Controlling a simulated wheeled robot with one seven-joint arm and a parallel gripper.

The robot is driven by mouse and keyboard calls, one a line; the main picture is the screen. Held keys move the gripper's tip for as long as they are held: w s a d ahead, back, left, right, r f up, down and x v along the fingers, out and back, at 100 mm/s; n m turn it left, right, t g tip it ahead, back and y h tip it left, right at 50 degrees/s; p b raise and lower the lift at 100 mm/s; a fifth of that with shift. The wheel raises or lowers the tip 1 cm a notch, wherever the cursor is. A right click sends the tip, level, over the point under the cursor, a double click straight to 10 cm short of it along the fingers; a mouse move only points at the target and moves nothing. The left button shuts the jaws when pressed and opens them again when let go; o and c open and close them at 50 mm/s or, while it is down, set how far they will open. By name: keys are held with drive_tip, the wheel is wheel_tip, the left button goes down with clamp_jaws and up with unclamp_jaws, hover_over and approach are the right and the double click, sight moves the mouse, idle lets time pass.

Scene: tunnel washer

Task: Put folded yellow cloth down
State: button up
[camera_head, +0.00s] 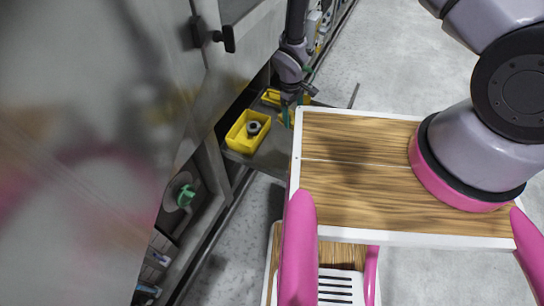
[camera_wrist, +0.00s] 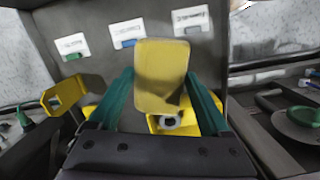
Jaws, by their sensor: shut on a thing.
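In the wrist view my gripper (camera_wrist: 160,78) has its two teal fingers shut on the folded yellow cloth (camera_wrist: 163,65). The cloth stands up between the fingers as a flat, rounded block. In the head view my gripper (camera_head: 287,114) is small and partly hidden, beside a grey ledge. I cannot clearly make out the held cloth there.
A yellow bin (camera_head: 240,143) with a grey round part sits on the ledge (camera_head: 268,158); the bin shows behind the cloth in the wrist view (camera_wrist: 158,123). A yellow holder (camera_wrist: 66,95) is at left. A labelled grey panel (camera_wrist: 215,60) stands behind. A wooden-topped cart (camera_head: 350,180) is near.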

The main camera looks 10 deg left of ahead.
drive_tip(key=s+a+f+n, duration=0.1)
drive_tip(key=s+a+f, duration=0.1)
drive_tip(key=f, duration=0.1)
drive_tip(key=s+a+f+n, duration=0.1)
drive_tip(key=s+a+f, duration=0.1)
drive_tip(key=f, duration=0.1)
drive_tip(key=s+a+f+n, duration=0.1)
drive_tip(key=s+a+f, duration=0.1)
drive_tip(key=a+f, duration=0.1)
drive_tip(key=shift+s, duration=0.15)
drive_tip(key=shift+f, duration=2.65)
drive_tip(key=shift+f, duration=0.1)
drive_tip(key=o, duration=1.1)
drive_tip(key=shift+o, duration=0.2)
